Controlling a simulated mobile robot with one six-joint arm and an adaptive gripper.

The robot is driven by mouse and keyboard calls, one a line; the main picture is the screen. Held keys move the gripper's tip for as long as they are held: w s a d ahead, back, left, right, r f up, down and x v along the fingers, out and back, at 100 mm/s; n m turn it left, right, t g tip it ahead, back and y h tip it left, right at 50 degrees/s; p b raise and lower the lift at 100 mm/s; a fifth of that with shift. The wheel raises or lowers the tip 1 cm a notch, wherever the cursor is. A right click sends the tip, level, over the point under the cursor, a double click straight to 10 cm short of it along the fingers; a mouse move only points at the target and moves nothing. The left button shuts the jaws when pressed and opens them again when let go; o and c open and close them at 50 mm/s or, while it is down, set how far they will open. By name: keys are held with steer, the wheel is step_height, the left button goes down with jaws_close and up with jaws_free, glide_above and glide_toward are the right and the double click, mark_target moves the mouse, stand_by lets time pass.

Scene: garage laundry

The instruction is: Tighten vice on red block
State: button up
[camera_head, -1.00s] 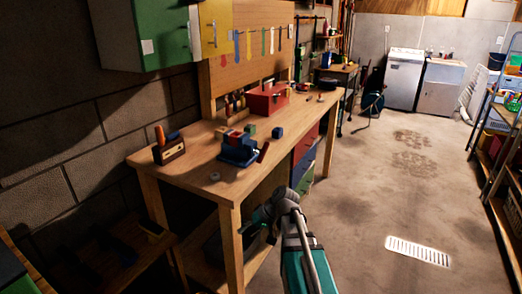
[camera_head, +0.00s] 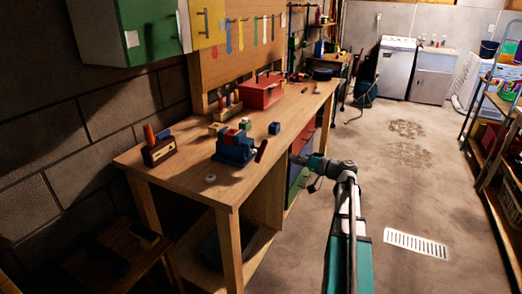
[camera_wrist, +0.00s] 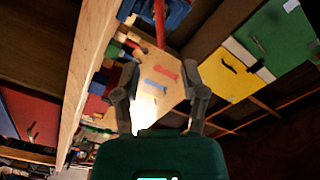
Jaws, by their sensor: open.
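The blue vice (camera_head: 236,152) sits on the wooden workbench near its front edge. A red block (camera_head: 233,136) shows at the top of the vice, between its jaws; whether they touch it, I cannot tell. The vice's dark red handle (camera_head: 261,150) sticks out tilted on the right side. My gripper (camera_head: 294,158) is beside the bench front, to the right of the handle and apart from it. In the wrist view my gripper (camera_wrist: 160,68) is open and empty, with the blue vice (camera_wrist: 172,14) and red handle (camera_wrist: 160,24) beyond the fingers at the top.
Small blocks, including a blue one (camera_head: 274,128), lie near the vice. A red toolbox (camera_head: 262,93) stands farther back on the workbench (camera_head: 190,178). A wooden holder (camera_head: 160,150) is at the left. Bench drawers (camera_head: 298,182) are close to my gripper.

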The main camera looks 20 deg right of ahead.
mark_target(264, 151)
stand_by(0.4)
steer(key=shift+x, duration=6.85)
steer(key=shift+w+d, duration=0.1)
jaws_close()
